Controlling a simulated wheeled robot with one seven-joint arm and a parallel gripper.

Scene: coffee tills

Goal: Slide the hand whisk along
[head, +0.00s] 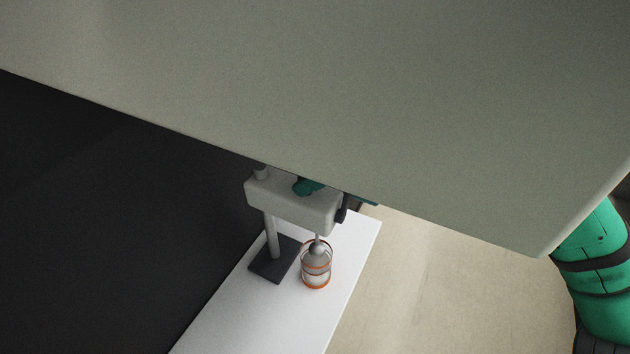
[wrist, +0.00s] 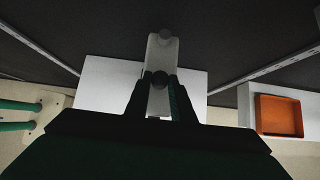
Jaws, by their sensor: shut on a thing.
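The hand whisk is a pale grey block-shaped head (head: 292,205) on a post above a dark base plate (head: 275,259) in the head view. A thin rod runs down from the head into a clear jar with orange bands (head: 316,265). In the wrist view the grey head (wrist: 161,52) points away from me. In the head view my gripper is mostly hidden behind a large grey-green surface; only bits of teal show by the head.
The stand and jar are on a narrow white counter (head: 250,326). A dark surface (head: 110,220) lies to its left and beige floor (head: 430,270) to its right. In the wrist view an orange tray (wrist: 257,116) is on a pale surface at the right. White counter in front of the jar is clear.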

